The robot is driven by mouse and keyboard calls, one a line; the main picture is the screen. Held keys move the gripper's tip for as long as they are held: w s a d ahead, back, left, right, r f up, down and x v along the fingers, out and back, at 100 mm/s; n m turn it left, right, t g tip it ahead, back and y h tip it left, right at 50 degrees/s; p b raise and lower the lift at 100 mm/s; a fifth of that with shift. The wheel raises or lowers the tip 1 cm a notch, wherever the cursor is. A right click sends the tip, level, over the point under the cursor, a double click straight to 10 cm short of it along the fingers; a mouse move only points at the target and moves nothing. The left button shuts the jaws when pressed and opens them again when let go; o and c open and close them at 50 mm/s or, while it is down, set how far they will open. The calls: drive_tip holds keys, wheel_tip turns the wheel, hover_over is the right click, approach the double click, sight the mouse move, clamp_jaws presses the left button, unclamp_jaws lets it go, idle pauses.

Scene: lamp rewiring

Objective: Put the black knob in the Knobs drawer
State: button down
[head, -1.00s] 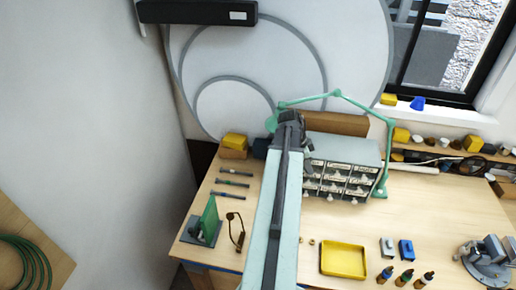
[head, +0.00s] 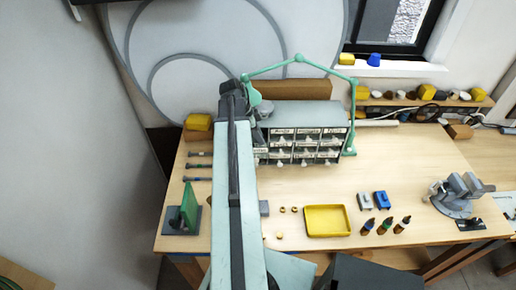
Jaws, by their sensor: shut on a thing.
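The drawer cabinet (head: 307,115) stands at the back of the workbench, with a grey top and rows of small labelled drawers with pale pulls. The labels are too small to read, so I cannot tell which drawer is Knobs. My arm reaches away from me, and my gripper (head: 258,112) is at its far end, by the cabinet's left side. The gripper is mostly hidden by the arm. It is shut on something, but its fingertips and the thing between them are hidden. I cannot make out the black knob anywhere. The arm covers part of the cabinet's left drawers.
A green jointed lamp arm (head: 325,68) arches over the cabinet. A yellow tray (head: 328,234), small bottles (head: 384,226) and a vise (head: 455,197) are on the bench (head: 400,165). A green board on a stand (head: 188,207) is at left. The bench right of the cabinet is mostly clear.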

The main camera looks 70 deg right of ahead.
wheel_tip(320, 180, down, 4)
drive_tip(key=b, duration=0.3)
drive_tip(key=shift+b, duration=0.4)
drive_tip(key=shift+r, duration=0.25)
drive_tip(key=shift+s, duration=0.1)
drive_tip(key=shift+f, duration=0.15)
drive_tip(key=c, duration=1.2)
unclamp_jaws()
drive_tip(key=shift+c, duration=0.2)
